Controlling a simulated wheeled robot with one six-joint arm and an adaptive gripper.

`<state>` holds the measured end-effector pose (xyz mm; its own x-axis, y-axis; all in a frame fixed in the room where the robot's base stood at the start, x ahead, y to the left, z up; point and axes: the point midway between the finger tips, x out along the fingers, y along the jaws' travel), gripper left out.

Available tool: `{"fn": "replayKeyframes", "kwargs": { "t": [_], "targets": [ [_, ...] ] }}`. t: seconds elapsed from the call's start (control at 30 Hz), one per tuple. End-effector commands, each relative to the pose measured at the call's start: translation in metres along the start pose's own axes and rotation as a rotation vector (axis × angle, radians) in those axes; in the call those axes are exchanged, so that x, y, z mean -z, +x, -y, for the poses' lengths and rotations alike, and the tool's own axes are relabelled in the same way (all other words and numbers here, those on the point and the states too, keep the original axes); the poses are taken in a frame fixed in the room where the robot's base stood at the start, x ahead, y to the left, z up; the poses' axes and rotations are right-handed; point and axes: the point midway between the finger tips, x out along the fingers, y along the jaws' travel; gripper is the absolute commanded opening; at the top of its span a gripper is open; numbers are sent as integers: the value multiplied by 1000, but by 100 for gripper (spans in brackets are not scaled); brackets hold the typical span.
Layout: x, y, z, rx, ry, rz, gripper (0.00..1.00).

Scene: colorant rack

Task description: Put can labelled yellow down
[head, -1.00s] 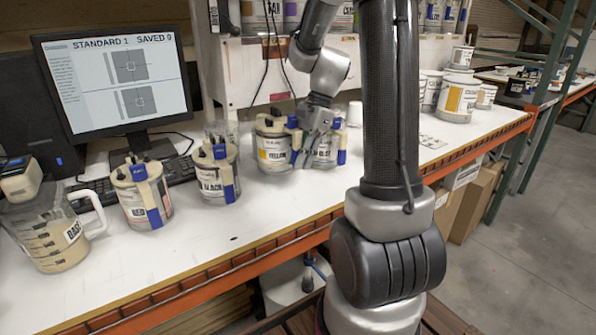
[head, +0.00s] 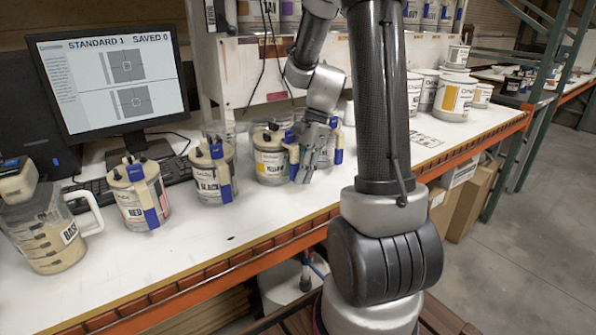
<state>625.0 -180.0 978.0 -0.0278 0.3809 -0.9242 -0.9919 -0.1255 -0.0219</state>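The can labelled yellow (head: 270,160) is upright at the middle of the white bench, with a yellow square and a partly covered label on its front. My gripper (head: 303,178) is at the can's right side, by its blue-and-tan clamp strip. The can's base looks to be on the bench top. My fingers overlap the can's right edge in this view, so I cannot tell whether they grip it. Another can with a blue strip (head: 338,156) is mostly hidden behind my gripper.
The black can (head: 211,180), the red can (head: 135,205) and the base jug (head: 45,235) stand to the left. A monitor (head: 110,85) and keyboard are behind them. White pails (head: 455,95) stand at the right.

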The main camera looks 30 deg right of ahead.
Motion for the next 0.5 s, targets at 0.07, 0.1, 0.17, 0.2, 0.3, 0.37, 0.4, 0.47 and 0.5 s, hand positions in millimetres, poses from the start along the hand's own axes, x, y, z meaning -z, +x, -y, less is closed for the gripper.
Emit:
{"fn": "replayKeyframes", "kwargs": {
  "t": [0.07,0.1,0.17,0.2,0.3,0.37,0.4,0.47,0.5],
  "targets": [
    [0,0,0,1,0,0,37],
    [0,0,0,1,0,0,37],
    [0,-1,0,1,0,0,37],
    [-1,-3,1,2,0,-1,37],
    [-1,-15,1,4,0,-1,37],
    [-1,-26,1,4,0,-2,37],
    [0,-35,1,6,-1,-3,37],
    [0,-49,1,5,0,-2,37],
    [-1,-59,1,6,0,-3,37]
  ]
}}
